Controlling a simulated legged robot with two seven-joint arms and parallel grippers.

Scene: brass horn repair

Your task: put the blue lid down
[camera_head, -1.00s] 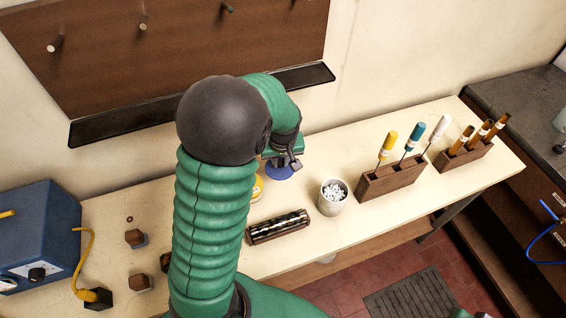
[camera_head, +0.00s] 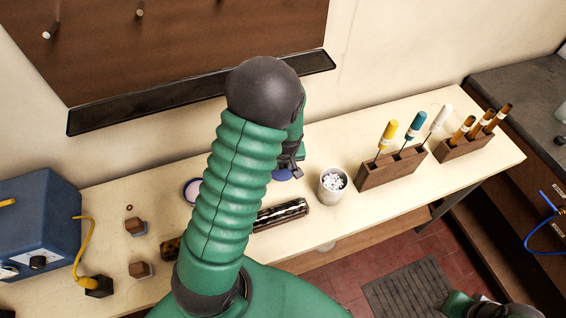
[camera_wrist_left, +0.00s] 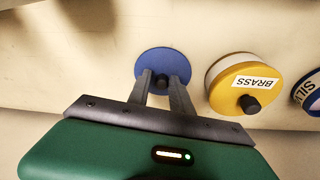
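The blue lid (camera_head: 283,174) is a flat disc with a dark knob, over the bench just left of the white cup. It also shows in the left wrist view (camera_wrist_left: 165,63). My left gripper (camera_head: 290,163) is over the lid, with its two fingers on either side of the knob; the gap looks filled by it. Whether the lid's underside touches the bench is hard to tell. A yellow-lidded jar marked BRASS (camera_wrist_left: 245,88) stands beside it. A blue-rimmed round jar (camera_head: 192,190) shows left of my arm. Dark parts of my right arm show at the lower right, fingers unclear.
A white cup of small pieces (camera_head: 333,186) and a wooden tool block (camera_head: 392,172) stand to the right. A dark roll (camera_head: 281,215) lies in front, partly behind my arm. A blue box (camera_head: 38,225) is at left. Bench behind the lid looks bare.

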